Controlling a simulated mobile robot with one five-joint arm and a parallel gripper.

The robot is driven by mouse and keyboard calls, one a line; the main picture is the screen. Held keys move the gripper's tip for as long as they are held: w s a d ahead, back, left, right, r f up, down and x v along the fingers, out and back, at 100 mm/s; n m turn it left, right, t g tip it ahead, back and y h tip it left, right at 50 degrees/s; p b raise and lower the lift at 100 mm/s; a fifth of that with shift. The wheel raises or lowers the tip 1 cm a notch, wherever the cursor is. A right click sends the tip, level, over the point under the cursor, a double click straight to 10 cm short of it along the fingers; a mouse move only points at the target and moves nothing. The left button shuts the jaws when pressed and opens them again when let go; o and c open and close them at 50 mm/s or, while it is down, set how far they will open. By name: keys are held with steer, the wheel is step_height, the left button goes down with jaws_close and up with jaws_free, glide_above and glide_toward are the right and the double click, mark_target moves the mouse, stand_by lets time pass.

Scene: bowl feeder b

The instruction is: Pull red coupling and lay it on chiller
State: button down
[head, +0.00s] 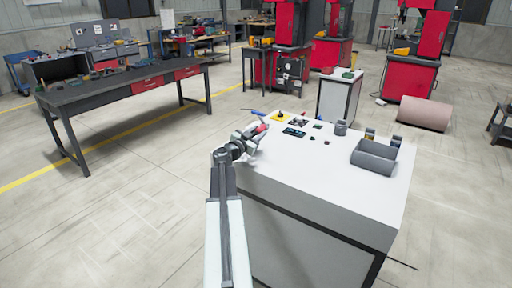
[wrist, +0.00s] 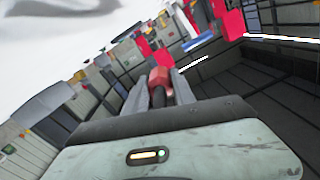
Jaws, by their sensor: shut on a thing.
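The red coupling (head: 261,129) is at my gripper's tip, over the far left edge of the white bench. In the wrist view, the red coupling (wrist: 160,78) sits between the two grey fingers, with a dark part below it. My gripper (head: 256,133) is shut on it; the fingers also show in the wrist view (wrist: 162,92). I cannot tell whether the coupling touches anything beyond the fingers. A pale-topped cabinet (head: 338,98) stands behind the bench with a red and a green item on top. I cannot tell for sure whether it is the chiller.
The white bench (head: 330,205) bears a grey half-round trough (head: 374,157), a grey cylinder (head: 341,128), a yellow piece (head: 280,118) and small dark parts. A dark workbench (head: 120,91) stands at left. Red machines stand at the back. Floor between the benches is clear.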

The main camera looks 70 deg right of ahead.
mark_target(256, 154)
step_height(256, 154, down, 2)
steer(key=shift+w+a+f+n+g+b, duration=0.1)
steer(key=shift+n+g+b, duration=0.3)
steer(key=shift+n, duration=0.1)
steer(key=shift+w+a+f+n, duration=0.15)
steer(key=shift+w+f+n, duration=0.15)
steer(key=shift+n, duration=0.7)
step_height(256, 154, down, 5)
steer(key=b, duration=0.5)
steer(key=shift+r, duration=0.2)
steer(key=c, duration=1)
jaws_free()
steer(key=shift+o, duration=0.2)
